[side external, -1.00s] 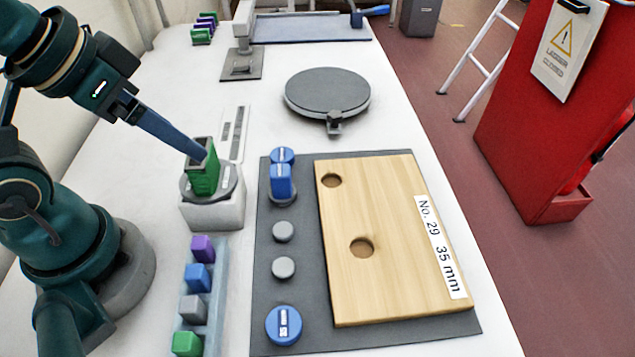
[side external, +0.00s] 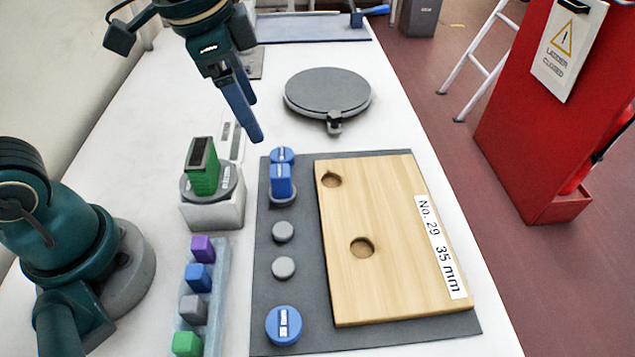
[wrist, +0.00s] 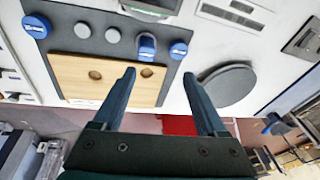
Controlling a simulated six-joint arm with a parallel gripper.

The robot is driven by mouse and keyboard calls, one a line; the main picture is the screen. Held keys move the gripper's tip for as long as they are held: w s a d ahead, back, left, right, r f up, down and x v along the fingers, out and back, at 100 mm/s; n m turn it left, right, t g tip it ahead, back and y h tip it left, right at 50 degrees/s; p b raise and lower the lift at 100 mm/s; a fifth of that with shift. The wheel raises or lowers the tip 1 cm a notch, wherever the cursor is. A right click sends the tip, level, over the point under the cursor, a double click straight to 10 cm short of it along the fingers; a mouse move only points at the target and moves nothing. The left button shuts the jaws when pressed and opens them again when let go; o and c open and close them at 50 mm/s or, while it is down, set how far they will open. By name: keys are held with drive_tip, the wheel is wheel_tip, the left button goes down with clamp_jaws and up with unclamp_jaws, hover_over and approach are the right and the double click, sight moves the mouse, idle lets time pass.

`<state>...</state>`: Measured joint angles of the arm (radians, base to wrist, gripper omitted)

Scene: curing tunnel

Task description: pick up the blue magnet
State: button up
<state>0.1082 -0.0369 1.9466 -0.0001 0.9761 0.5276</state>
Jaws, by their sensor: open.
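A blue upright block (side external: 281,181) stands on a grey disc on the dark mat, left of the wooden board's upper corner. It also shows in the wrist view (wrist: 147,46). A smaller blue block (side external: 198,277) sits in a pale rack with purple, grey and green ones. The pictures do not name which is the magnet. My gripper (side external: 254,121) is in the air above the table, a little behind and left of the upright block. In the wrist view my gripper (wrist: 158,78) has its fingers wide apart with nothing between them.
The wooden board (side external: 390,285) with two holes lies on the dark mat (side external: 263,240). Blue discs (side external: 285,325) and grey discs (side external: 283,232) lie beside it. A green block (side external: 203,172) is on a white stand (side external: 222,212). A round grey plate (side external: 327,92) stands behind.

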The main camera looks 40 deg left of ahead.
sight(280, 170)
drive_tip(key=f+g, duration=0.1)
drive_tip(key=f, duration=0.1)
drive_tip(key=w+d+f+m+g, duration=0.1)
drive_tip(key=f, duration=0.2)
drive_tip(key=w+d+f, duration=0.1)
drive_tip(key=f, duration=0.1)
drive_tip(key=shift+d+f+m+g, duration=0.25)
drive_tip(key=shift+m+g, duration=0.15)
drive_tip(key=shift+s+f, duration=0.1)
drive_tip(key=shift+f, duration=2.65)
clamp_jaws()
drive_tip(key=shift+r, duration=0.1)
